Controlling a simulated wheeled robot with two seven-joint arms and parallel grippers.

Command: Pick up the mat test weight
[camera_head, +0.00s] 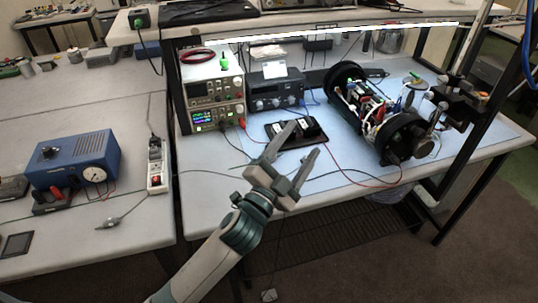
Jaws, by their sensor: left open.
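A small black mat (283,143) lies on the light blue bench surface in the middle of the view. A dark, low object (313,128) sits on its right part and looks like the test weight. It is small and partly covered by a finger, so its shape is unclear. My left gripper (304,139) reaches up from the bottom, with its two fingers spread apart over the front of the mat. Nothing shows between the fingers. Whether they touch the mat cannot be told. My right gripper is not in view.
Stacked instruments (213,92) and a dark meter (276,90) stand behind the mat. Red and black leads cross the bench near the gripper. A blue device (75,158) stands on the left table.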

